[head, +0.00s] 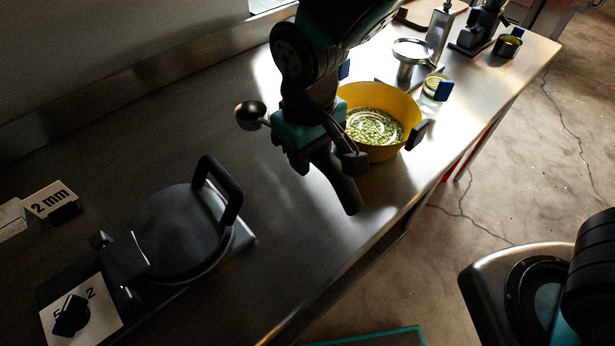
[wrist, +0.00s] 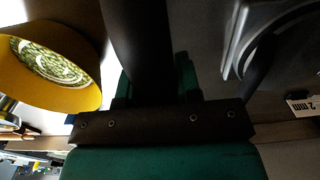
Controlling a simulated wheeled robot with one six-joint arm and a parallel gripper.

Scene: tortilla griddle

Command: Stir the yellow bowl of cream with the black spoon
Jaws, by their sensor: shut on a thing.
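The yellow bowl (head: 400,103) stands on the steel counter, right of my gripper in the head view. It holds green, speckled contents (head: 374,127) with a pale glossy ring, not plain cream. The bowl also shows at the left of the wrist view (wrist: 70,92). My gripper (head: 318,152) is shut on the thick black handle of the black spoon (head: 345,190). The spoon's round head (head: 250,112) sticks out to the left, outside the bowl and above the counter. The handle crosses the top of the wrist view (wrist: 138,40). My fingers hide the spoon's middle.
A black round press (head: 180,232) with an upright handle sits at front left, near a "2 mm" sign (head: 50,200) and a dial (head: 70,315). Behind the bowl stand a metal funnel-like cup (head: 412,52) and a glass jar (head: 434,90). Counter between press and bowl is clear.

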